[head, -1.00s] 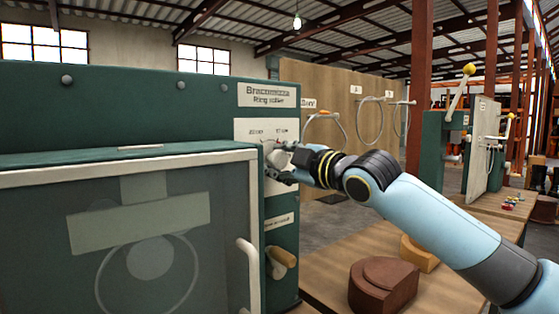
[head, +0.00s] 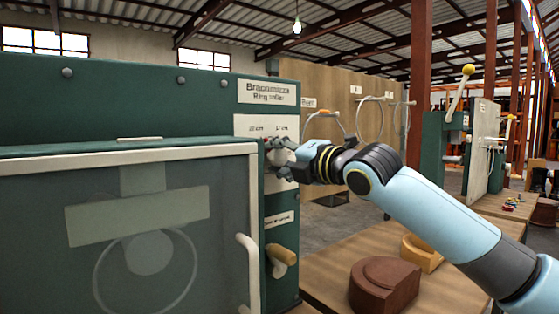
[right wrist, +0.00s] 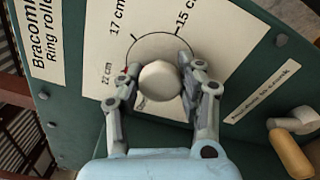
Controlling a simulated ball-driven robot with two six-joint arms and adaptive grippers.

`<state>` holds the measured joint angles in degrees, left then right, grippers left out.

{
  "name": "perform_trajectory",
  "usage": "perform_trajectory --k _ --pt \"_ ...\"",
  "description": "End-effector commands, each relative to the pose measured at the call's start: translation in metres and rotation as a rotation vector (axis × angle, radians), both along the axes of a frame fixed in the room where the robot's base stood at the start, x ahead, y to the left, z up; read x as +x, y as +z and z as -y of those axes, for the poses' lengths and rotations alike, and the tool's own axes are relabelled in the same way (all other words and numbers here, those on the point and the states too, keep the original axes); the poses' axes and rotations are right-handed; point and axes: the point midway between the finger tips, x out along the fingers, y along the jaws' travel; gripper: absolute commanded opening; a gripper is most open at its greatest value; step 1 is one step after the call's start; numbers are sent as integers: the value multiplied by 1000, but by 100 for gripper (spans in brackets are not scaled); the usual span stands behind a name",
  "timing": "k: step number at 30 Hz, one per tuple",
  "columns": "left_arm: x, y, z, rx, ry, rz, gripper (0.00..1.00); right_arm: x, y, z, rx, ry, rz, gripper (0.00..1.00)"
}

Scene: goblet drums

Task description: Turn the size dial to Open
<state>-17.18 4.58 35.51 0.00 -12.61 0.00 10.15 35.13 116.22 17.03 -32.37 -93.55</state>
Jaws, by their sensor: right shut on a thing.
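The size dial is a pale round knob (right wrist: 160,80) on a white scale plate of the green ring roller (head: 160,95). The plate shows 17 cm, 15 cm and 22 cm marks; another label below the knob is partly hidden by my finger. A small red mark shows beside the knob, close to the 22 cm label. My right gripper (right wrist: 158,76) is shut on the knob, one finger on each side; it also shows in the head view (head: 275,155), where it covers most of the dial. My left gripper is not in view.
A crank with a wooden handle (head: 282,254) sits below the dial. The roller's glazed guard (head: 100,165) with its white handle (head: 247,258) is at left. A brown curved block (head: 384,287) lies on the wooden bench under my arm.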

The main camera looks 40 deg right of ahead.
Motion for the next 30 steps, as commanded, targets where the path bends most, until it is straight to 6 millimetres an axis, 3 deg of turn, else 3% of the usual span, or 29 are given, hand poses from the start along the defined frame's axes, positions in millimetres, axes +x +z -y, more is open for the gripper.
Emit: perform_trajectory --k 30 --pt "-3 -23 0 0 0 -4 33 0 -6 0 -927 1 63 4"
